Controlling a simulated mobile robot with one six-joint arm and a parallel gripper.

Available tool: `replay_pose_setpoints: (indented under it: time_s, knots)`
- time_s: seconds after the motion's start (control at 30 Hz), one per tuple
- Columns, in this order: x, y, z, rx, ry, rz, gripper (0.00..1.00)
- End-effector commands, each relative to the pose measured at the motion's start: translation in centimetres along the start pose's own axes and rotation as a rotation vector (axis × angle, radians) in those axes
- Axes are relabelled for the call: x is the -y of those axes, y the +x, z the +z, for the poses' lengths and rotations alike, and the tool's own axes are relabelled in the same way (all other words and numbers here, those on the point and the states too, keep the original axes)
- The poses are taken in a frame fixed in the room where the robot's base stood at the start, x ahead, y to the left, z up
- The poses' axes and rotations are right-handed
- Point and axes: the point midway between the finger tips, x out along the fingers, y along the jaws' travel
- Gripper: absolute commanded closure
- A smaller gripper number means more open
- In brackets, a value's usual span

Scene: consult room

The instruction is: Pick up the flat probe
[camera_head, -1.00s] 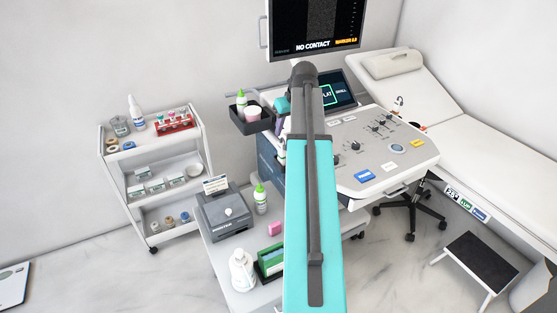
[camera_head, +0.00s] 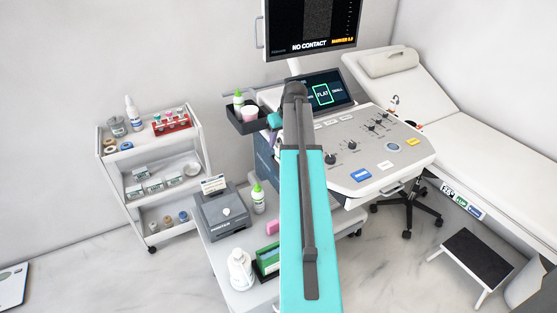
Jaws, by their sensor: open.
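I cannot make out the flat probe in the head view. The ultrasound cart (camera_head: 375,180) stands at the centre, and its small tilted screen (camera_head: 335,93) shows the word FLAT in a green frame. My teal arm reaches away from me over the cart's left edge and hides part of that side. A small teal part, which looks like my own wrist, shows just left of the arm, beside the black tray (camera_head: 247,125). A pale purplish shape below it is too small to identify. My gripper's fingers are hidden behind the arm.
The upper monitor (camera_head: 312,25) reads NO CONTACT. The black tray holds a green-capped bottle and a cup. A printer (camera_head: 223,213), bottles and a green box (camera_head: 267,258) crowd the low table. A shelf trolley (camera_head: 150,170) stands left, a padded couch (camera_head: 450,125) right.

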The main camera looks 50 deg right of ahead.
Motion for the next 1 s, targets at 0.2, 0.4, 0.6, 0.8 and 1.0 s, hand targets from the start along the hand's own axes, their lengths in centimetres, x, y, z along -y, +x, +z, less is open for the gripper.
replay_pose_setpoints:
  time_s: [0.2,0.4,0.6,0.8,1.0]
  knots:
    - [0.0,1.3,0.0,0.000,-0.001,0.000,0.59]
    - [0.1,1.4,0.0,0.000,-0.001,0.000,0.59]
    - [0.1,1.5,0.0,0.000,-0.001,-0.001,0.59]
    - [0.0,2.2,0.1,0.002,-0.001,-0.002,0.59]
    - [-0.1,3.9,0.3,0.002,-0.001,-0.002,0.59]
